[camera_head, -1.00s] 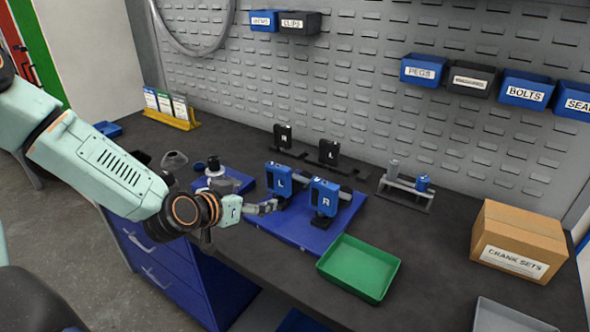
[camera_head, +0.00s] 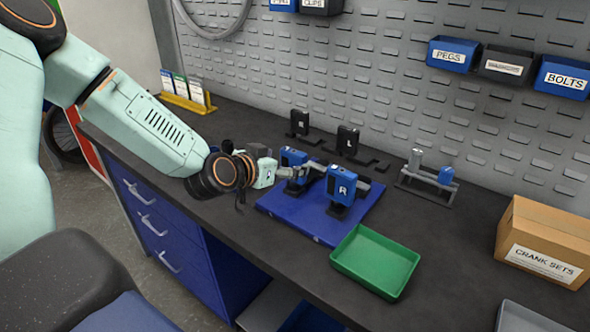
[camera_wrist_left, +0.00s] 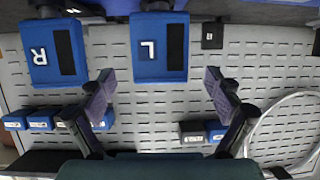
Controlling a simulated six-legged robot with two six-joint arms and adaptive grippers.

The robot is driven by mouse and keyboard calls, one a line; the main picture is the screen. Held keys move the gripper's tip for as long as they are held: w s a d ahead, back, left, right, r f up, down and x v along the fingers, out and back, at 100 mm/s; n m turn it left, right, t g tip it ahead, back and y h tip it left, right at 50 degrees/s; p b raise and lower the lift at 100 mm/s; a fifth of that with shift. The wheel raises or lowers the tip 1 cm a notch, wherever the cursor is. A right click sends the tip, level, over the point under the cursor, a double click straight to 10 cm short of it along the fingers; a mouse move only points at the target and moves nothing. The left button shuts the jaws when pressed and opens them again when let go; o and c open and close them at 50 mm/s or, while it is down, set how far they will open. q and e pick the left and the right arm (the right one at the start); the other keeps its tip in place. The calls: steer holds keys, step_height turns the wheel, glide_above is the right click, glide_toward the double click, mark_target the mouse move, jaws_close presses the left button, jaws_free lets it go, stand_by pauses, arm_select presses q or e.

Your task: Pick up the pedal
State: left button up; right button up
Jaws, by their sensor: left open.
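Two blue block-shaped pedals stand upright on a blue mat (camera_head: 275,208): one marked L (camera_head: 293,157) and one marked R (camera_head: 341,182). My left gripper (camera_head: 300,176) is open in front of the L pedal and partly covers its lower part. In the left wrist view, the L pedal (camera_wrist_left: 159,62) sits between and just beyond the two spread fingers, with the R pedal (camera_wrist_left: 53,52) to the left. I cannot tell whether a finger touches it. Two black pedals, R (camera_head: 299,122) and L (camera_head: 348,140), stand behind. My right gripper is out of view.
An empty green tray (camera_head: 376,262) lies in front of the mat. Yellow-based card holder (camera_head: 188,101) is at the back left. Labelled bins hang on the wall.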

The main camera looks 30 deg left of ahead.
mark_target(291, 160)
arm_select(q)
steer(key=shift+b+x, duration=0.5)
steer(key=shift+x, duration=0.4)
steer(key=shift+b+x, duration=0.35)
steer(key=shift+x, duration=0.65)
steer(key=shift+w+d+f, duration=0.1)
steer(key=shift+w+f, duration=0.1)
steer(key=shift+w, duration=0.1)
steer(key=shift+s, duration=0.1)
steer(key=shift+s+r, duration=0.1)
steer(key=shift+s, duration=0.05)
steer(key=shift+c, duration=0.5)
steer(key=c, duration=1.3)
steer(key=shift+o, duration=0.2)
